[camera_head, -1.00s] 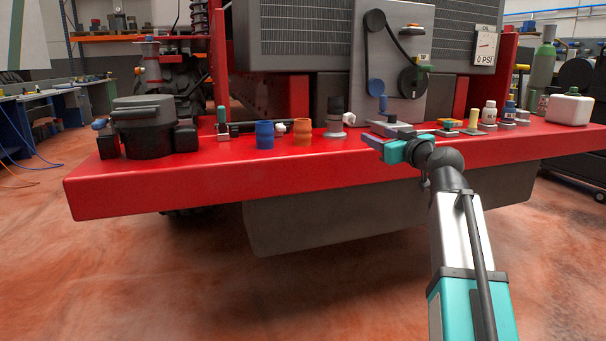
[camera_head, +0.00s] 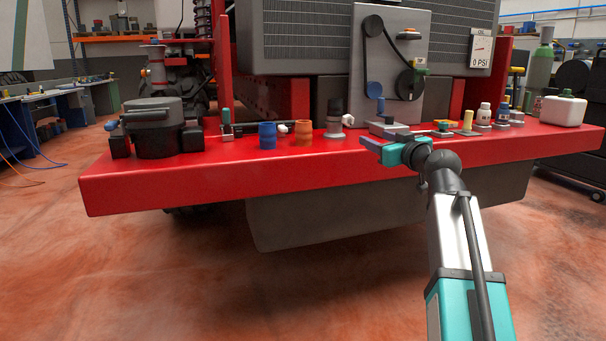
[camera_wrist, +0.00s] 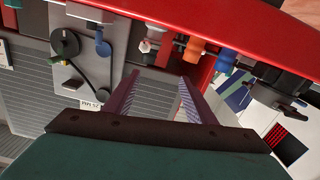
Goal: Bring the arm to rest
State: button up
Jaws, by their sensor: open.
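My gripper (camera_head: 373,145) is in front of the red bumper shelf (camera_head: 240,179), near its front edge, with its fingers pointing left in the head view. In the wrist view my gripper (camera_wrist: 158,98) shows two purple fingers spread apart with nothing between them. My arm reaches up from the lower right of the head view, with a teal and silver link. The wrist view looks across the shelf (camera_wrist: 205,30) and its parts at a turned angle.
On the shelf stand a black housing (camera_head: 155,128), a blue cup (camera_head: 267,135), an orange cup (camera_head: 303,133), a dark-topped grey fitting (camera_head: 334,120), small bottles (camera_head: 484,114) and a white canister (camera_head: 563,110). A belt panel (camera_head: 392,65) rises behind. The floor in front is clear.

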jog(key=w+a+f+g+p, duration=0.2)
jog(key=a+f+p, duration=0.1)
jog(key=f+p, duration=0.55)
jog(key=w+a+f+g+p, duration=0.1)
jog(key=a+f+g+p, duration=0.3)
jog(key=f, duration=0.8)
jog(key=s+a+f+g+p, duration=0.1)
jog(key=s+f+g+p, duration=0.1)
jog(key=s+f+p, duration=0.6)
jog(key=s+a+f+g+p, duration=0.2)
jog(key=s+f, duration=0.2)
jog(key=f, duration=0.9)
jog(key=s+f+m+g+h+p, duration=0.1)
jog(key=s+f+g+p, duration=0.4)
jog(key=s, duration=0.6)
jog(key=s+f+g+h+p, duration=0.1)
jog(key=s+f+p, duration=0.2)
jog(key=s+f, duration=0.6)
jog(key=s+d+m+g+h+p, duration=0.1)
jog(key=s+d+m+g+h, duration=0.1)
jog(key=s, duration=1)
jog(key=s+d+m+g+h+p, duration=0.1)
jog(key=s+d+g, duration=0.3)
jog(key=s, duration=0.9)
jog(key=shift+m+h, duration=0.4)
jog(key=shift+m, duration=0.2)
